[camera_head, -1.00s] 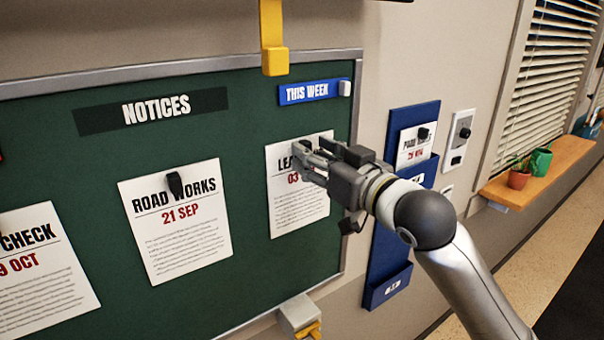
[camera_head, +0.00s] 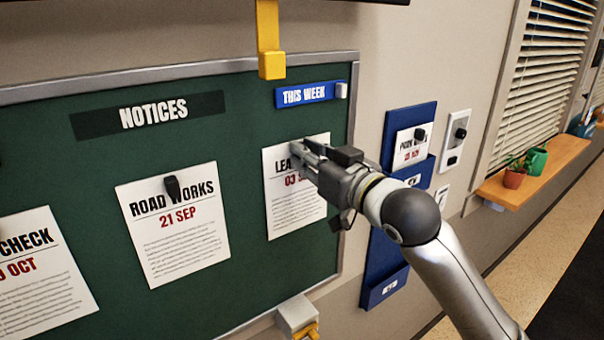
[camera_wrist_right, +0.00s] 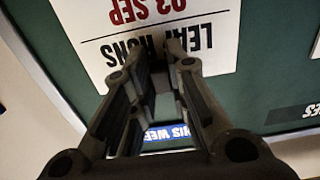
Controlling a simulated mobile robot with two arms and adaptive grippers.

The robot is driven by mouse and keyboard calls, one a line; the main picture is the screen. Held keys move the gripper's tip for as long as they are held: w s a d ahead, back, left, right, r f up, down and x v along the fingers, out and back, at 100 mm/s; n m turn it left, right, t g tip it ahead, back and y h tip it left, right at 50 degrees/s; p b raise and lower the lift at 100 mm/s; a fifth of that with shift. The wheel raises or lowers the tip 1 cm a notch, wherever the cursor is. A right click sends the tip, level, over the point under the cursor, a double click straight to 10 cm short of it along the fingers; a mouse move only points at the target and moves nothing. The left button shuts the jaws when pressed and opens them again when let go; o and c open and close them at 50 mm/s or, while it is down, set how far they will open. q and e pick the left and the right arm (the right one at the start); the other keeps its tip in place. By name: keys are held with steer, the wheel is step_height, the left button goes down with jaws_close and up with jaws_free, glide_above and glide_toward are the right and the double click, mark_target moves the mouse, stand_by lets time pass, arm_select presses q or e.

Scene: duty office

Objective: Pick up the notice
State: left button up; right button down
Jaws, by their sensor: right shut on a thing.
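The white notice (camera_head: 296,207) with the date 03 SEP hangs on the green board under the blue THIS WEEK label. My right gripper (camera_head: 300,152) is at the upper part of this notice and covers part of its heading. In the right wrist view the notice (camera_wrist_right: 214,37) appears upside down, and the fingers of the gripper (camera_wrist_right: 165,48) come together at its heading. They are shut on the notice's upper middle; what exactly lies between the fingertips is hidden. The notice looks flat against the board. My left gripper is not in view.
The green board (camera_head: 95,175) also bears a ROAD WORKS notice (camera_head: 172,225) with a black clip and another notice (camera_head: 40,270). A yellow bracket (camera_head: 270,50) is above. Blue wall pockets (camera_head: 385,275) and a shelf with pots (camera_head: 530,177) are to the right.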

steer(key=r+b, duration=0.1)
steer(key=r, duration=0.1)
steer(key=r+b, duration=0.1)
steer(key=r, duration=0.1)
steer(key=r+b, duration=0.1)
steer(key=r, duration=0.1)
steer(key=shift+s+d+r, duration=0.2)
steer(key=shift+s+r, duration=0.1)
steer(key=shift+r, duration=0.1)
steer(key=b+v, duration=0.6)
steer(key=v, duration=1.3)
steer(key=shift+d+r, duration=0.1)
steer(key=shift+r, duration=0.05)
